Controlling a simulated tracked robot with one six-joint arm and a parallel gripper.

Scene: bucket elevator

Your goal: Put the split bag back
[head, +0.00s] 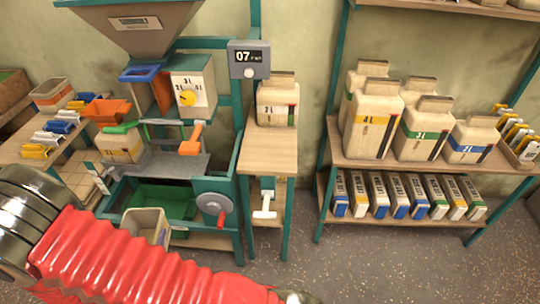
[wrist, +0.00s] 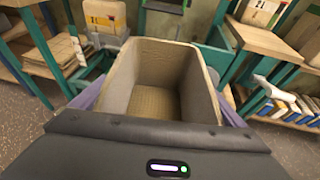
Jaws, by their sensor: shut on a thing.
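My gripper (wrist: 158,108) is shut on a beige open-topped bin (wrist: 205,85), one purple-grey finger on each side. The bin looks empty inside. In the head view the bin (head: 148,222) shows below the machine, and my red-sleeved arm hides its lower part and my gripper. Paper bags (head: 372,122) with yellow, green and blue bands stand on the right shelf. One bag (head: 277,103) with a dark red and green label stands on the narrow bench. Another bag (head: 120,147) sits at the machine's left, also in the wrist view (wrist: 104,16). I cannot tell which bag is split.
The bench's front top (head: 268,155) is clear. Banded packets (head: 395,194) fill the lower shelf. Open floor lies at lower right.

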